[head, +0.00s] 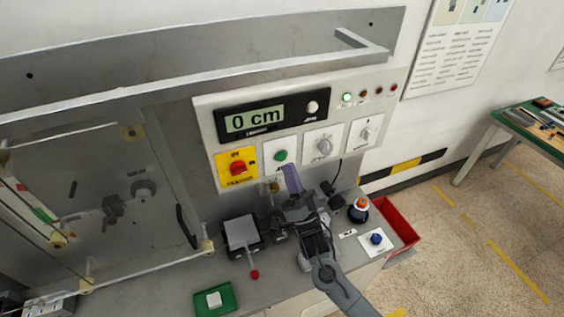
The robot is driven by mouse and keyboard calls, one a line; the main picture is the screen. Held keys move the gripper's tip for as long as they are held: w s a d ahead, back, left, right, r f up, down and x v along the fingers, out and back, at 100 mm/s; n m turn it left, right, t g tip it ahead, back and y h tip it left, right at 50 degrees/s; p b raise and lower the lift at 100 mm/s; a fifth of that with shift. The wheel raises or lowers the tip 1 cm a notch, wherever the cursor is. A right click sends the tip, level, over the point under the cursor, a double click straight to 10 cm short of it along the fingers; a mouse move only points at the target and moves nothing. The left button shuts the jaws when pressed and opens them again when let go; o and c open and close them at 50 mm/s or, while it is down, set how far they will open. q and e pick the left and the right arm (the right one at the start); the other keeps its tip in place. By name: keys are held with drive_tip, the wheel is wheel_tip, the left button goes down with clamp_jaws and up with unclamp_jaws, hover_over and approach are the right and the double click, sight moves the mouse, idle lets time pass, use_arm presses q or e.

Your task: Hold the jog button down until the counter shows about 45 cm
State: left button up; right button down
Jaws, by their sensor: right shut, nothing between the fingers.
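The counter (253,118) on the grey control panel shows "0 cm". A round white button (312,107) sits to its right, with a small label below it that is too small to read. A green button (281,156) is on a white plate below the counter. I cannot tell from the labels which one is the jog button. My right gripper (291,183) is shut and empty, in front of the panel and below the green button, apart from the white button. My left gripper is out of view.
A red bin (401,224) is at right.

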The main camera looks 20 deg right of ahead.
drive_tip(key=shift+w, duration=0.55)
drive_tip(key=shift+b, duration=0.3)
idle(1.5)
drive_tip(key=shift+w, duration=0.4)
